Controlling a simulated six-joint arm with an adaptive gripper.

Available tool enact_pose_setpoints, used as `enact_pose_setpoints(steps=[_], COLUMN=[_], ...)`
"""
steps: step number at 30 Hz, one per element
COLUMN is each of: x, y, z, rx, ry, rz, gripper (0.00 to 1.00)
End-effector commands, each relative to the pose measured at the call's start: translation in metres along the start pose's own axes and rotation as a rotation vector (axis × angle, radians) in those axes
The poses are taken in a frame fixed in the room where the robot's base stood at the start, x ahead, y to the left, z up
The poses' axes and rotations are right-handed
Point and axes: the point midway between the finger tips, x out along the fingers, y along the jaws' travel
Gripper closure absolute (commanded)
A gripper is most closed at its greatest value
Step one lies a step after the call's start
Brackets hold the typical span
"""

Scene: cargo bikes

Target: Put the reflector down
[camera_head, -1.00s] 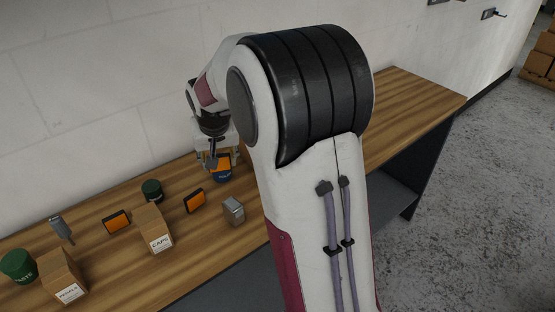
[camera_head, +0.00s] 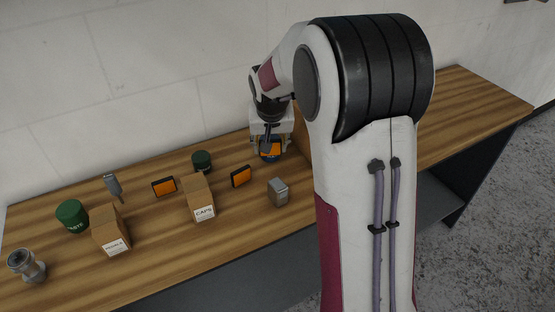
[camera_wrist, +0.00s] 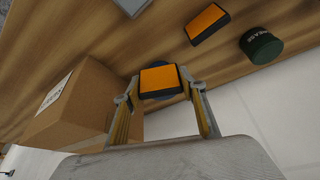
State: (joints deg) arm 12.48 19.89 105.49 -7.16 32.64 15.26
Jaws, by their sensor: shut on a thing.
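My gripper (camera_head: 270,143) is shut on an orange reflector with a dark frame; in the wrist view the reflector (camera_wrist: 160,80) sits between the two fingers (camera_wrist: 160,100). A blue round tin (camera_head: 270,157) shows just beneath it, and a blue edge peeks out behind the reflector in the wrist view. Whether the reflector touches the tin I cannot tell. Two other orange reflectors stand on the wooden bench: one nearer my gripper (camera_head: 241,177) and one farther left (camera_head: 164,187).
A cardboard box (camera_wrist: 75,112) stands close beside my gripper. A dark green grease tin (camera_head: 202,161), a caps box (camera_head: 198,195), a grey metal block (camera_head: 278,192), another carton (camera_head: 110,230) and a green tin (camera_head: 72,215) stand on the bench (camera_head: 150,270). The wall is behind.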

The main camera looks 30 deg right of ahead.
Motion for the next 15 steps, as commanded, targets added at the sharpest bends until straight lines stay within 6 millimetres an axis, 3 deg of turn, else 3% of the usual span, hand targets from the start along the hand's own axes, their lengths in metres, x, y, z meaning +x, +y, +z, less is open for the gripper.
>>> enact_pose_setpoints(steps=[6,15], x=[0.022,0.024], y=[0.0,0.0], z=[0.009,0.01], rx=[0.001,0.001], ry=[-0.002,0.001], rz=[0.0,0.0], gripper=[0.74,0.74])
